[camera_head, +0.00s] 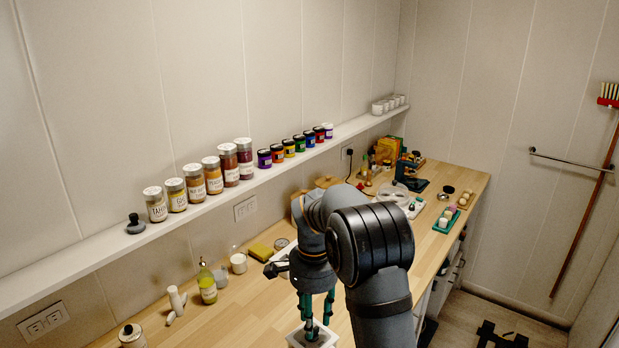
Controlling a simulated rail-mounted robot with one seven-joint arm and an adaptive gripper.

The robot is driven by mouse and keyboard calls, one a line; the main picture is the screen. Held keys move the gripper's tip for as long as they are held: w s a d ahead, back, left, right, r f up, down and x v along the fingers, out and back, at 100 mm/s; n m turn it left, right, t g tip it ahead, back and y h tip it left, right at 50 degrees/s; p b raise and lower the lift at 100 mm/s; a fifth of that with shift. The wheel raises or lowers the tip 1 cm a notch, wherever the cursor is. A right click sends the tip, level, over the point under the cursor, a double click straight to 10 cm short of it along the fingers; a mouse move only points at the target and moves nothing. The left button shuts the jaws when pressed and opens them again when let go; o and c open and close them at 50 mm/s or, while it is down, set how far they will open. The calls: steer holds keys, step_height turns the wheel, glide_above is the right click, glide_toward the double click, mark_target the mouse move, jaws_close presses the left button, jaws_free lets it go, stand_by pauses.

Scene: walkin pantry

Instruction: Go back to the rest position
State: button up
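My arm reaches from the lower right over the wooden counter (262,310). My gripper (318,318) points down at the front of the counter, low in the picture. Its two teal fingers show a gap between them higher up. Their tips are close above or inside a white square item (297,338), cut by the lower picture edge. I cannot tell whether the fingers touch it or hold anything.
A wall shelf (90,250) carries spice jars (214,174), small coloured jars (289,148) and white cups. On the counter are a yellow-green bottle (207,284), a white pestle-like item (175,300), a yellow sponge (261,251), a dark microscope-like device (410,172) and a green tray (440,228). A broom (585,215) hangs right.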

mark_target(315, 329)
step_height(315, 329, up, 9)
steer(key=f, duration=1.1)
steer(key=shift+s+f, duration=0.2)
steer(key=shift+f, duration=0.05)
steer(key=p, duration=0.1)
steer(key=n+p, duration=0.1)
steer(key=p, duration=0.1)
steer(key=shift+w+r+n, duration=0.15)
steer(key=shift+n, duration=0.15)
step_height(315, 329, up, 10)
steer(key=b, duration=0.1)
step_height(315, 329, down, 11)
steer(key=n+b, duration=0.1)
steer(key=n, duration=0.9)
steer(key=shift+d, duration=0.1)
steer(key=shift+f+m+b, duration=0.3)
steer(key=shift+m+b, duration=0.2)
steer(key=shift+b, duration=0.3)
steer(key=m+b, duration=0.2)
steer(key=m, duration=0.2)
steer(key=shift+r+b, duration=0.1)
steer(key=shift+b, duration=0.25)
steer(key=m+b, duration=0.2)
steer(key=m, duration=0.3)
steer(key=m+b, duration=0.1)
steer(key=shift+a+r+m, duration=0.25)
steer(key=shift+r+m, duration=0.05)
steer(key=shift+s+r, duration=0.2)
steer(key=shift+r, duration=1)
